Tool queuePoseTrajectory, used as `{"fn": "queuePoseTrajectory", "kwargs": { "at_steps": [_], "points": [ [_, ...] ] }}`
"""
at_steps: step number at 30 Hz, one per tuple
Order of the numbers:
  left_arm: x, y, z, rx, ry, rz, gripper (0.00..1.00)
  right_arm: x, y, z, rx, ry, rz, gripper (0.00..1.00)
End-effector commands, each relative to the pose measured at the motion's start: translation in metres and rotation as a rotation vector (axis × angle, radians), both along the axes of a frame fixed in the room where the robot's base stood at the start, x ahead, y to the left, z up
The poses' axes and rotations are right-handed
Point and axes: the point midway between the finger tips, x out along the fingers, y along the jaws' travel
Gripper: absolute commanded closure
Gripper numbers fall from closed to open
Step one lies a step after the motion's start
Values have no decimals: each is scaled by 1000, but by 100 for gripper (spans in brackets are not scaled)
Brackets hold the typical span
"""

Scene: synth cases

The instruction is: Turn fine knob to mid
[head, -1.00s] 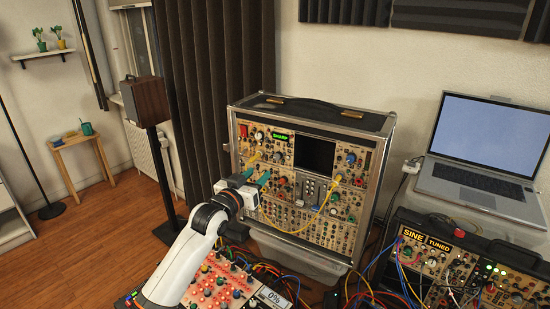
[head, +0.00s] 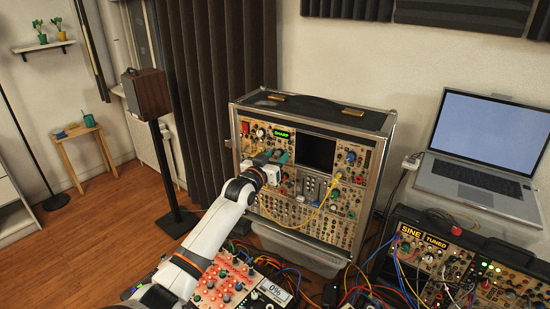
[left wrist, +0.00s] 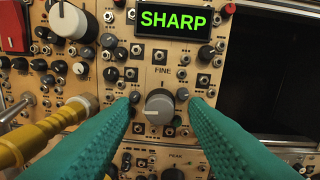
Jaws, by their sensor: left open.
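The fine knob (left wrist: 159,106) is a grey round knob under the printed word FINE in the left wrist view. Its white pointer mark faces left. Above it a display (left wrist: 174,23) reads SHARP in green; it also shows in the head view (head: 282,134). My left gripper (left wrist: 162,103) has teal fingers, open, one on each side of the knob, with visible gaps to it. In the head view the left gripper (head: 276,158) is at the upright synth case (head: 384,150) and hides the knob. My right gripper is not in view.
A yellow cable plug (left wrist: 40,134) sticks out left of the knob, close to the left finger. Small knobs and jacks surround it. A dark screen (head: 315,153) is at the right. A lower synth case with SINE and TUNED signs (head: 424,237) and a laptop (head: 480,160) stand further right.

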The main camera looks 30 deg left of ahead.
Motion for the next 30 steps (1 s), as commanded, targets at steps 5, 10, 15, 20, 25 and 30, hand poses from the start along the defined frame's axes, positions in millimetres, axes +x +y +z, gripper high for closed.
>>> {"fn": "queuePoseTrajectory", "kwargs": {
  "at_steps": [5, 10, 15, 20, 25, 30],
  "points": [
    [0, 0, 0, 0, 0, 0, 79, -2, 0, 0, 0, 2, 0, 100],
    [0, 0, 0, 0, 0, 0, 100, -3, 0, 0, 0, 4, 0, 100],
    [0, 0, 0, 11, 1, 0, 100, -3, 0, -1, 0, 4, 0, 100],
    [0, 0, -1, 55, 3, 0, 100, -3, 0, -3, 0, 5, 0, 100],
    [0, 1, -1, 156, 10, 0, 100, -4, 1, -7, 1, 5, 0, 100],
    [0, 1, -2, 302, 18, 1, 100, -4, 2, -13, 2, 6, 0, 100]
  ]
}}
